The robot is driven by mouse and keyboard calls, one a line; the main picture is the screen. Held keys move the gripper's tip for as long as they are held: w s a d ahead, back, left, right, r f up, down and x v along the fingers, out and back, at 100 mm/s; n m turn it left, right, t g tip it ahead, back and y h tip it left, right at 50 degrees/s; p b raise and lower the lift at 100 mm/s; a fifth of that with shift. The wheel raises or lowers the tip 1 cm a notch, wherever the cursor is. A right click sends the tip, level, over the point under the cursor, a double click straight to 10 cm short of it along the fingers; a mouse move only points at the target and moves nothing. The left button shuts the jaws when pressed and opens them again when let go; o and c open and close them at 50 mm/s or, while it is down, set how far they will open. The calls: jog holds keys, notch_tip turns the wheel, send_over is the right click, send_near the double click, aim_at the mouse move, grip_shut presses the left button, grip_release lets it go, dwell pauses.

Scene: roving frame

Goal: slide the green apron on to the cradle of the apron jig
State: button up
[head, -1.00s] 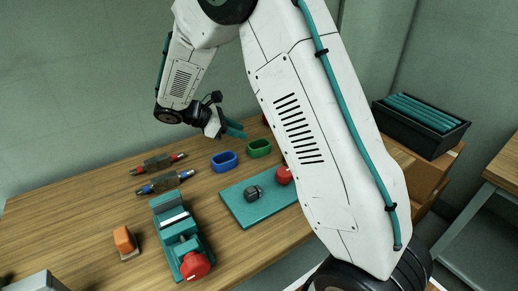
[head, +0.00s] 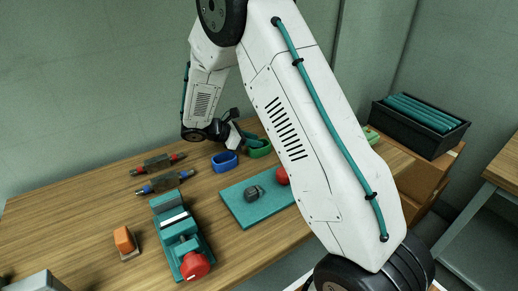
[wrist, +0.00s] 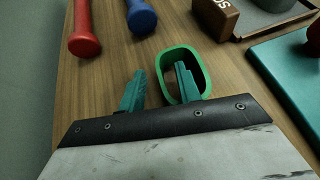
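The green apron, a small open loop (head: 259,152), stands on the wooden table; it also shows in the wrist view (wrist: 205,72). My gripper (wrist: 161,80) is open. One finger is left of the loop and the other overlaps its opening, with the near-left wall between them; whether they touch it is unclear. In the head view my gripper (head: 243,136) is at the apron. A teal plate (head: 236,205) carries a dark block (head: 254,193) and a red ball (head: 282,176). Nearer stands a teal device (head: 167,203) with a red knob (head: 195,266). Which is the jig is unclear.
Two tools, red-ended (head: 158,163) and blue-ended (head: 165,182), lie to the left. An orange block (head: 124,240) is at front left. A black bin (head: 420,128) stands right. My arm hides part of the table.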

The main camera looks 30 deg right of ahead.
grip_shut()
jog(key=shift+r, duration=0.1)
